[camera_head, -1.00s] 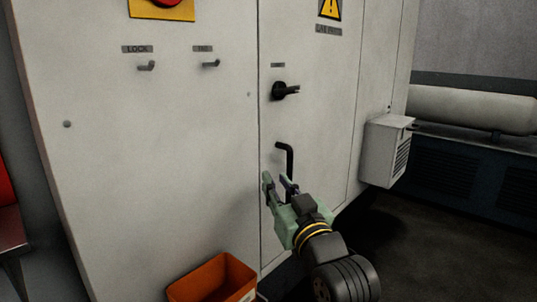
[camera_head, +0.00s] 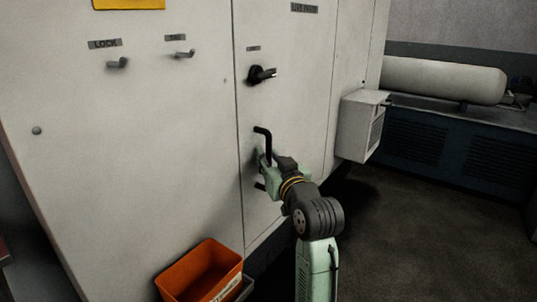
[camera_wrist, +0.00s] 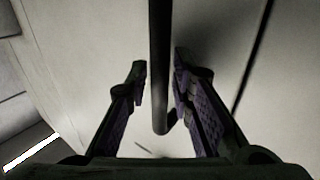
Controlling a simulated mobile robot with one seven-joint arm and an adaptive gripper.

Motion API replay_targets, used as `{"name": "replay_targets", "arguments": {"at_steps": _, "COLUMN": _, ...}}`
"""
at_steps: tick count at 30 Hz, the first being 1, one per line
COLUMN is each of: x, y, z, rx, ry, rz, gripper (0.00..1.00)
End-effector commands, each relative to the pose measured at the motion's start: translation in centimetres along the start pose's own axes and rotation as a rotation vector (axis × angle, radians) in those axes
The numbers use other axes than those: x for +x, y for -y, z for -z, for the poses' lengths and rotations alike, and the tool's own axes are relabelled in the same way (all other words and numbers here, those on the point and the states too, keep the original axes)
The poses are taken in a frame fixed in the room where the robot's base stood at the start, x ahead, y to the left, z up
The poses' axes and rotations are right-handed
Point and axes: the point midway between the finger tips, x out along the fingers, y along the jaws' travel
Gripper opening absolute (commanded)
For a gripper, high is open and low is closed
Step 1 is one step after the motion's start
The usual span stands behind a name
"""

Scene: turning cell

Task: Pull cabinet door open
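The white cabinet door (camera_head: 290,110) is closed, its edge seam running down beside the handle. A black bar handle (camera_head: 266,140) stands upright on the door's lower part. In the wrist view the handle (camera_wrist: 160,60) passes between the two fingers of my gripper (camera_wrist: 160,90). The fingers are apart, with a gap on both sides of the bar. In the head view my gripper (camera_head: 264,168) is at the handle and hides its lower middle. A black rotary switch (camera_head: 262,75) sits above the handle.
An orange bin (camera_head: 205,272) stands on the floor at the cabinet's foot. Two small hooks labelled LOCK (camera_head: 118,63) and another tag are on the left panel. A vented box (camera_head: 362,125) juts from the cabinet's right side. Dark floor (camera_head: 400,215) is clear at right.

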Motion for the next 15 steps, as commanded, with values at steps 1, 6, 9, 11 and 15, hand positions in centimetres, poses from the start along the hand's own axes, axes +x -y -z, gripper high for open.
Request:
{"name": "replay_targets", "arguments": {"at_steps": 1, "x": 0.23, "y": 0.05, "z": 0.03, "rx": 0.000, "ry": 0.000, "rz": 0.001, "gripper": 0.21}}
{"name": "replay_targets", "arguments": {"at_steps": 6, "x": 0.38, "y": 0.04, "z": -0.02, "rx": -0.001, "ry": 0.000, "rz": 0.000, "gripper": 0.21}}
{"name": "replay_targets", "arguments": {"at_steps": 9, "x": 0.36, "y": 0.03, "z": -0.01, "rx": -0.001, "ry": -0.001, "rz": 0.000, "gripper": 0.21}}
{"name": "replay_targets", "arguments": {"at_steps": 11, "x": 0.35, "y": 0.03, "z": -0.01, "rx": -0.001, "ry": -0.001, "rz": 0.000, "gripper": 0.18}}
{"name": "replay_targets", "arguments": {"at_steps": 15, "x": 0.34, "y": 0.02, "z": -0.01, "rx": -0.001, "ry": -0.001, "rz": 0.000, "gripper": 0.09}}
